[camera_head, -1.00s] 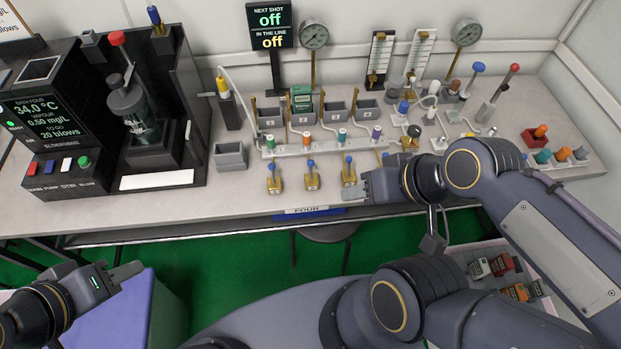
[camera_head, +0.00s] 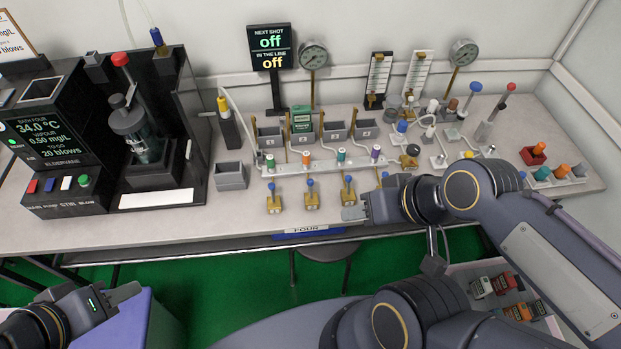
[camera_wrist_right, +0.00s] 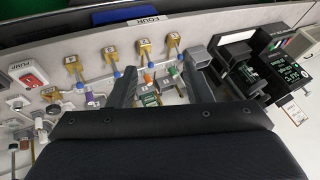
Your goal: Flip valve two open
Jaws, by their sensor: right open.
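Brass valves with blue-tipped levers stand in a row along the bench front. From the left in the head view they are the first (camera_head: 273,200), the second (camera_head: 311,196) and the third (camera_head: 348,192); a fourth is mostly hidden behind my right arm. The right wrist view shows all of them, the second apparently being the one second from the right (camera_wrist_right: 144,47). Their levers look alike in position. My right gripper (camera_head: 352,212) is open and empty, just in front of the third valve; its fingers (camera_wrist_right: 160,75) are apart. My left gripper (camera_head: 128,293) is low at the left, away from the bench.
A white manifold with coloured knobs (camera_head: 325,163) and grey bins (camera_head: 335,131) stand behind the valves. The display (camera_head: 270,48) reads "off" twice. A black tester (camera_head: 150,140) stands at left, a grey box (camera_head: 230,175) beside the valves. Bench front edge is close.

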